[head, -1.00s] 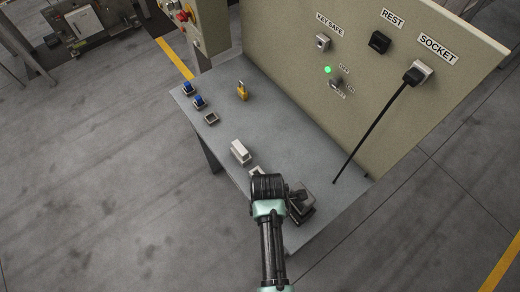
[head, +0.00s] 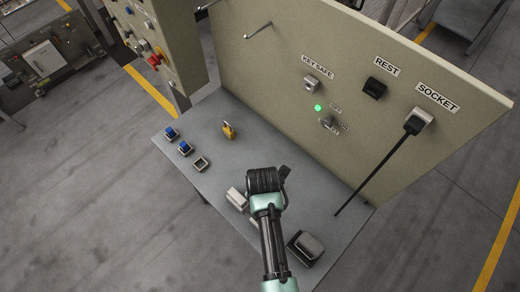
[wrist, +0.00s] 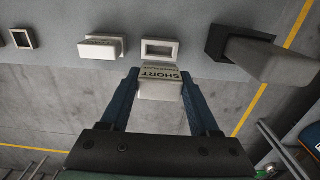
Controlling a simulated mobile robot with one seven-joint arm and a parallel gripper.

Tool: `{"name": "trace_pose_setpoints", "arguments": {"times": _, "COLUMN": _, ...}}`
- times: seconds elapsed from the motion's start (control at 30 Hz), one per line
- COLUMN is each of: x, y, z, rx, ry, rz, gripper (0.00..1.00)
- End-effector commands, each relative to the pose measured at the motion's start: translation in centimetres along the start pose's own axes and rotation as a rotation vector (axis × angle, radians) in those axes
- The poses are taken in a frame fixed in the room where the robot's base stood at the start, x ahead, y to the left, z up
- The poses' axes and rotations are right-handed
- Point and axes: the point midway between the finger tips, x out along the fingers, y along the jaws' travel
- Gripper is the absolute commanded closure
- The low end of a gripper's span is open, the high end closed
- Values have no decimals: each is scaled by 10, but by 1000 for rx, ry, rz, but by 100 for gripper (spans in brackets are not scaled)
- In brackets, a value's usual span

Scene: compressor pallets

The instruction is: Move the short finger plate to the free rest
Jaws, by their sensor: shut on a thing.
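The short finger plate (wrist: 160,82), a pale block marked SHORT, is between the two blue fingers of my gripper (wrist: 158,88) in the wrist view. My gripper is shut on it. In the wrist view, an empty pale rest frame (wrist: 147,52) lies just beyond the plate; I cannot tell whether they touch. A smaller empty frame (wrist: 13,38) lies at the far left; it also shows in the head view (head: 201,164). In the head view my arm hides the plate and most of the pale frame.
A white block (wrist: 100,49) sits left of the pale frame, and a large grey block in a dark holder (wrist: 215,44) sits right. Two blue pieces (head: 171,133) and a yellow padlock (head: 229,131) stand farther along the bench. A panel (head: 290,60) with a cable (head: 375,170) rises behind.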

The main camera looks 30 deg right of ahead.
Motion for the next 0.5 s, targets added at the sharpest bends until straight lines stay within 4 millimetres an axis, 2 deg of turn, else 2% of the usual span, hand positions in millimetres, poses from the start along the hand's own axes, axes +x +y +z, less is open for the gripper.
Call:
{"name": "trace_pose_setpoints", "arguments": {"times": 0.33, "x": -2, "y": 1, "z": 5, "rx": -1, "ry": -1, "rz": 1, "gripper": 100}}
{"name": "trace_pose_setpoints", "arguments": {"times": 0.5, "x": 14, "y": 1, "z": 4, "rx": -1, "ry": 0, "rz": 0, "gripper": 100}}
